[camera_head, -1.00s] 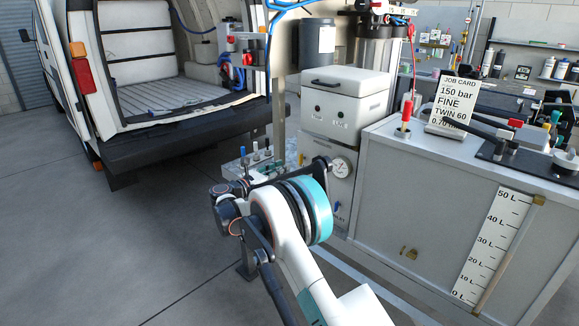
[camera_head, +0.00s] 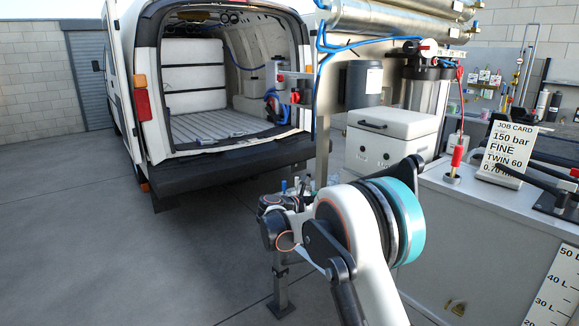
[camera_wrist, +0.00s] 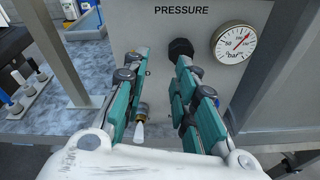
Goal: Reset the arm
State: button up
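In the wrist view my gripper (camera_wrist: 162,82) has its two teal-padded fingers spread apart, with nothing held between them. A black round knob (camera_wrist: 181,50) on a grey panel lies beyond the fingertips, near the right finger. A small brass fitting with a white tip (camera_wrist: 140,125) shows between the fingers, close to the left one. In the head view my bent arm (camera_head: 365,225) reaches forward beside the workbench. The fingers cannot be made out there.
A pressure gauge (camera_wrist: 234,42) sits right of the knob. A white box (camera_head: 391,138) and job card (camera_head: 508,152) stand on the bench to the right. An open van (camera_head: 225,85) is behind left. The floor (camera_head: 130,260) at left is clear.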

jog(key=s+d+r+m+g+y, duration=0.1)
jog(key=s+d+r+m+y, duration=0.15)
jog(key=s, duration=0.55)
jog(key=s+d+r+m+g+y, duration=0.1)
jog(key=s+d+r+m+y, duration=0.2)
jog(key=s, duration=0.4)
jog(key=s+d+r+m+y, duration=0.1)
jog(key=s+d+r+m, duration=0.3)
jog(key=s, duration=0.4)
jog(key=s+a+f+m+y, duration=0.1)
jog(key=s+m, duration=0.3)
jog(key=s, duration=0.5)
jog(key=s+a+f+m+y, duration=0.2)
jog(key=s+f+m+y, duration=0.1)
jog(key=s, duration=0.6)
jog(key=s+a+f+m+y, duration=0.1)
jog(key=s+f+m+y, duration=0.1)
jog(key=s+m, duration=0.4)
jog(key=s+f, duration=0.1)
jog(key=s, duration=0.3)
jog(key=shift+a+f, duration=0.25)
jog(key=shift+f, duration=0.15)
